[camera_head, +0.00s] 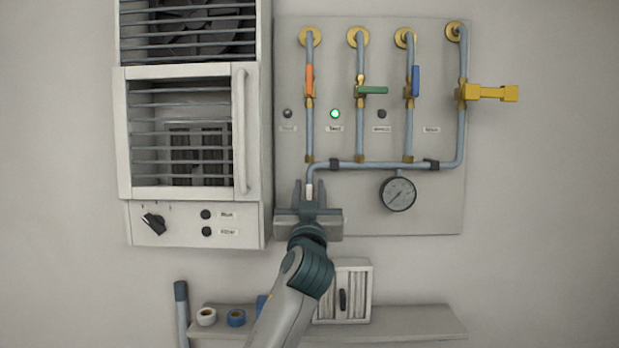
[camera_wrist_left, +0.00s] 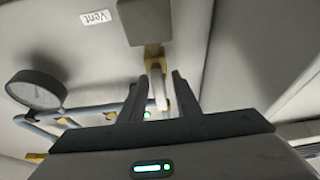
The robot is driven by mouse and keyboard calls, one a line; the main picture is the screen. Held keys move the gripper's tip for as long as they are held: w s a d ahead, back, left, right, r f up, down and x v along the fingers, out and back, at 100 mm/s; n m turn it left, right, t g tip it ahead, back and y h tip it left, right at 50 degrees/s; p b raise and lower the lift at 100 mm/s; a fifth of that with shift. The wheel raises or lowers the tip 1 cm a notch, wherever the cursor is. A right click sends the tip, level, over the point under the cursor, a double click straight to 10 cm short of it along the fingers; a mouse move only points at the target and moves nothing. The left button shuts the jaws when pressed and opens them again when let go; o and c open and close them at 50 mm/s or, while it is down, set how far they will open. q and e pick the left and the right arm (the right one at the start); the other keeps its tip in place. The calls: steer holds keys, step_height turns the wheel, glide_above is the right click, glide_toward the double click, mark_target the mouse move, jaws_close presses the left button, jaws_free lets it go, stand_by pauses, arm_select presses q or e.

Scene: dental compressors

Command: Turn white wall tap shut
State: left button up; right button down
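The white wall tap (camera_head: 310,192) hangs at the lower end of the left part of the pipework, low on the grey panel. In the head view its white lever shows between the two fingers of my left gripper (camera_head: 309,190). In the left wrist view the white lever (camera_wrist_left: 158,88) hangs below a brass body (camera_wrist_left: 154,66) and stands between the open fingers (camera_wrist_left: 160,85). Gaps show beside the lever, and I see no firm grip on it. The gripper hides part of the tap in the head view. My right gripper is in neither view.
Orange (camera_head: 310,80), green (camera_head: 373,90), blue (camera_head: 416,80) and yellow (camera_head: 490,93) handles sit higher on the pipes. A pressure gauge (camera_head: 398,193) is right of the gripper. A white cabinet (camera_head: 125,150) stands close left. A shelf (camera_head: 410,322) with tape rolls lies below.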

arm_select(q)
steer(key=shift+x, duration=0.75)
jaws_close()
